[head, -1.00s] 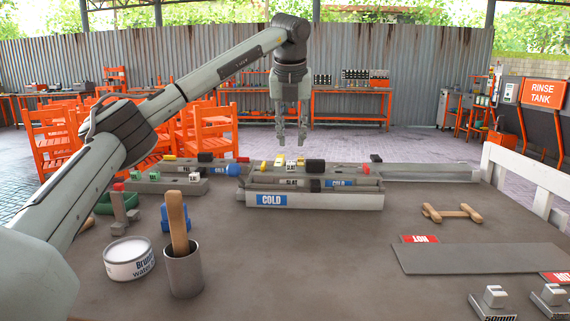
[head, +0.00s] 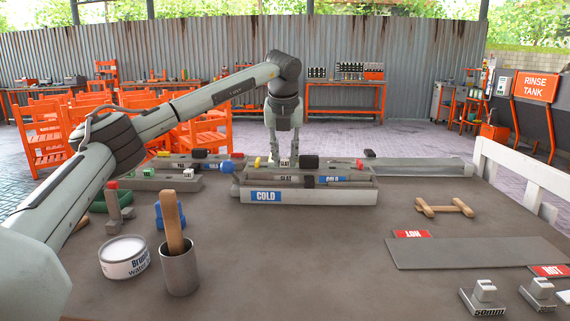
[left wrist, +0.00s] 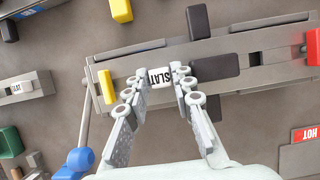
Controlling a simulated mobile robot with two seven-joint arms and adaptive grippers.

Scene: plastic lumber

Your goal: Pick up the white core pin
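The white core pin (left wrist: 159,78), a small white block with black lettering, sits on the long grey mould (left wrist: 240,52) in the left wrist view. My left gripper (left wrist: 160,80) points down over it, with one fingertip on each side of the pin. The fingers are spread and I see no clear contact. In the head view the left gripper (head: 284,161) is low over the grey mould behind the COLD-labelled trough (head: 330,196), and its fingers hide most of the pin. My right gripper is not in view.
A yellow block (left wrist: 105,87) and black blocks (left wrist: 197,22) are close to the fingers. A blue ball-ended handle (left wrist: 80,159) is at lower left. A metal cup with a wooden handle (head: 179,272) and a white tub (head: 124,258) stand at front left. The table's middle is clear.

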